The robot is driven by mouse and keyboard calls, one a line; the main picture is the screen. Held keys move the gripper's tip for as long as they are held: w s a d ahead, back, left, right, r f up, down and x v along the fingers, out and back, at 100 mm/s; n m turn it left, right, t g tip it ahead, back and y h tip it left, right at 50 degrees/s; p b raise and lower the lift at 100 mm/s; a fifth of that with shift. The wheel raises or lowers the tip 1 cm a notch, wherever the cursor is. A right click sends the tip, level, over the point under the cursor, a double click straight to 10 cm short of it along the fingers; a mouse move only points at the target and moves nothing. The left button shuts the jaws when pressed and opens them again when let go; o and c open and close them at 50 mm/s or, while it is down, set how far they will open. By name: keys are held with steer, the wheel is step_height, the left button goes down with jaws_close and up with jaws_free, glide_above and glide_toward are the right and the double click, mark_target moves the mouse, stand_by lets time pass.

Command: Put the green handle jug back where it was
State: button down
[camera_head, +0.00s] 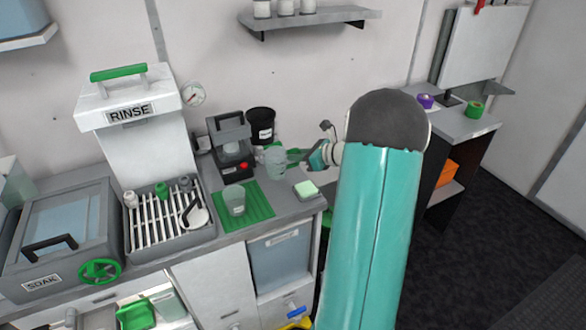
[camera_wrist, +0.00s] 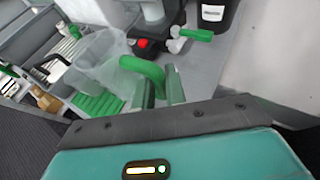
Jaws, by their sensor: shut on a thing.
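My gripper (camera_head: 300,157) is shut on the green handle (camera_wrist: 147,70) of a clear jug. The jug (camera_head: 276,161) hangs to the left of my fingers, above the counter, and looks upright in the head view. In the wrist view my fingertips (camera_wrist: 160,88) close around the handle and the jug's clear body (camera_wrist: 110,58) lies beyond, to the left. A second clear vessel (camera_head: 234,200) stands on the green ribbed mat (camera_head: 258,207), below and left of the held jug.
A dark machine with a red button (camera_head: 230,140) and a black tub (camera_head: 261,122) stand behind the jug. A green-topped sponge (camera_head: 306,189) lies near the counter's right front. A slatted rinse rack (camera_head: 165,218) is at left.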

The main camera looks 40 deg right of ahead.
steer(key=w+f, duration=0.1)
steer(key=f, duration=0.1)
steer(key=w+d+f, duration=0.1)
steer(key=w+f, duration=0.1)
steer(key=shift+w+d+f, duration=0.1)
steer(key=shift+w+f, duration=0.1)
steer(key=shift+f, duration=1.55)
steer(key=shift+f, duration=0.15)
steer(key=c, duration=1.4)
jaws_free()
steer(key=shift+c, duration=0.2)
